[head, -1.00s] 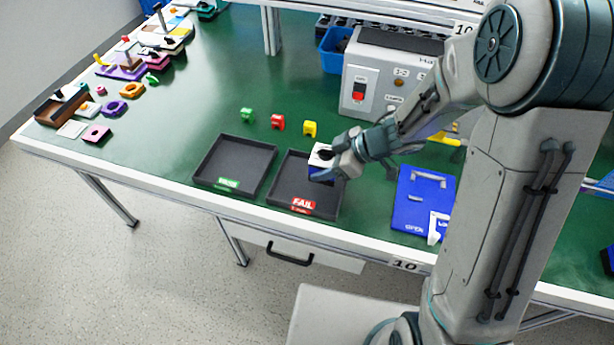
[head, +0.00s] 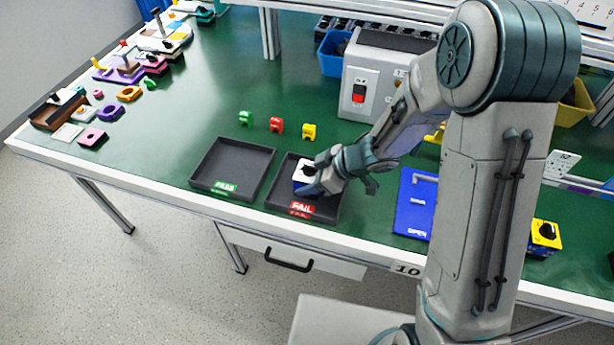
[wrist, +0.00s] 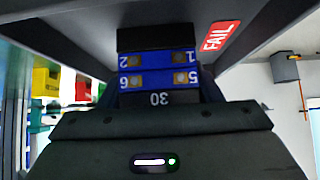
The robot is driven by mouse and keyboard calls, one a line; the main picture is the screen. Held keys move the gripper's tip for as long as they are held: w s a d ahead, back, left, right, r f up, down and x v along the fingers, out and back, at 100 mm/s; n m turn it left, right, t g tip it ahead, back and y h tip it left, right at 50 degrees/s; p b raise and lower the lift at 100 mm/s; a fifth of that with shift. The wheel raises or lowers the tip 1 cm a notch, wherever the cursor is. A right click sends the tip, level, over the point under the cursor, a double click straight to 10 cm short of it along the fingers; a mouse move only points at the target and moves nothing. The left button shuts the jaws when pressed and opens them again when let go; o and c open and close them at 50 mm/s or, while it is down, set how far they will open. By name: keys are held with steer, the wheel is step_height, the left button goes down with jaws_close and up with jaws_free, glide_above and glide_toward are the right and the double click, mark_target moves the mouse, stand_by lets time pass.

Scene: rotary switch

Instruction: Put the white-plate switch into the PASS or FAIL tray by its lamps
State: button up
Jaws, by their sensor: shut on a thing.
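The white-plate switch (head: 303,177) has a white top with a black knob and a blue body. My gripper (head: 316,182) is shut on it, low in the FAIL tray (head: 329,211). In the wrist view the switch's blue terminal side (wrist: 158,79) shows between the fingers, with the tray's red FAIL label (wrist: 220,36) beside it. I cannot tell whether the switch touches the tray floor. The PASS tray (head: 235,163) is empty, to the left. The tester's lamps are mostly hidden by my arm.
Green (head: 245,118), red (head: 276,125) and yellow (head: 309,131) pieces stand behind the trays. A grey tester box (head: 385,65) stands at the back. A blue fixture (head: 411,215) lies to the right, and a yellow switch (head: 544,234) further right.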

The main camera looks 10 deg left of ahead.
steer(key=o, duration=1.1)
